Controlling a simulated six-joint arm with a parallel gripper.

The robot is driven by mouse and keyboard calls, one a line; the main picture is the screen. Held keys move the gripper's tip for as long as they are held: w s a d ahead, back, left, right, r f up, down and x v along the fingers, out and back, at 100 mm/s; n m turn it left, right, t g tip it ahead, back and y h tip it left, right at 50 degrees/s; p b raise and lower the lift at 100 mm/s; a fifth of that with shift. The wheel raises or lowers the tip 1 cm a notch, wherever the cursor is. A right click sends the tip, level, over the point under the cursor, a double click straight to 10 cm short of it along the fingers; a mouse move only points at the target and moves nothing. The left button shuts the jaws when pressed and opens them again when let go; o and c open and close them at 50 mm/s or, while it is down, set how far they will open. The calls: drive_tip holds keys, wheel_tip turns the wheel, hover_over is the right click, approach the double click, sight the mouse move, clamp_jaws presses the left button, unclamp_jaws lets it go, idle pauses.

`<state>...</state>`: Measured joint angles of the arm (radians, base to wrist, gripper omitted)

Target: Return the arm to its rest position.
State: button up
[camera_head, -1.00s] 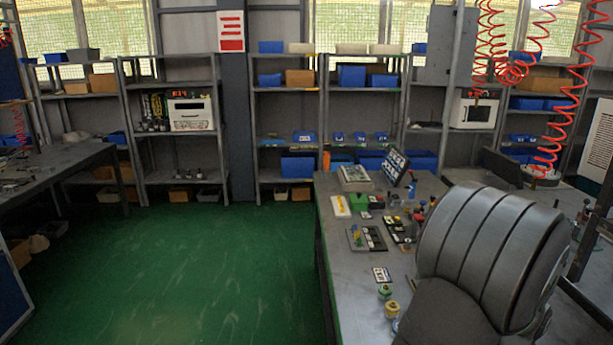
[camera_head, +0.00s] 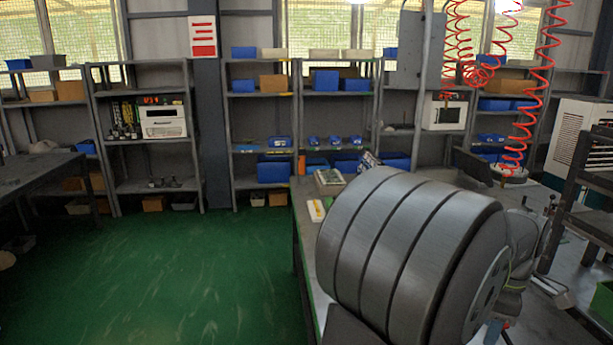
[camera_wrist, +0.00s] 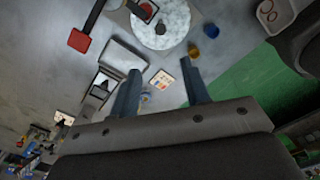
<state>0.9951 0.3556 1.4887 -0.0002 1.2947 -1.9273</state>
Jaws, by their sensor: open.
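My gripper (camera_wrist: 162,84) shows in the wrist view with its two fingers apart and nothing between them. It is above the grey workbench, and a small printed card (camera_wrist: 162,79) lies on the bench beyond the fingertips. In the head view my grey arm link fills the lower right and hides most of the bench (camera_head: 309,262). My gripper is hidden in that view.
A round white disc (camera_wrist: 160,32), a red block (camera_wrist: 78,41) and a small amber cup (camera_wrist: 210,31) are on the bench in the wrist view. Green floor (camera_head: 190,275) is clear left of the bench. Red coiled hoses (camera_head: 520,100) hang at the right.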

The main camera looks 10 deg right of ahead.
wheel_tip(320, 180, down, 17)
drive_tip(key=shift+f, duration=0.1)
drive_tip(key=shift+r+m, duration=0.25)
drive_tip(key=shift+m, duration=0.55)
drive_tip(key=m, duration=0.4)
drive_tip(key=shift+m, duration=1.8)
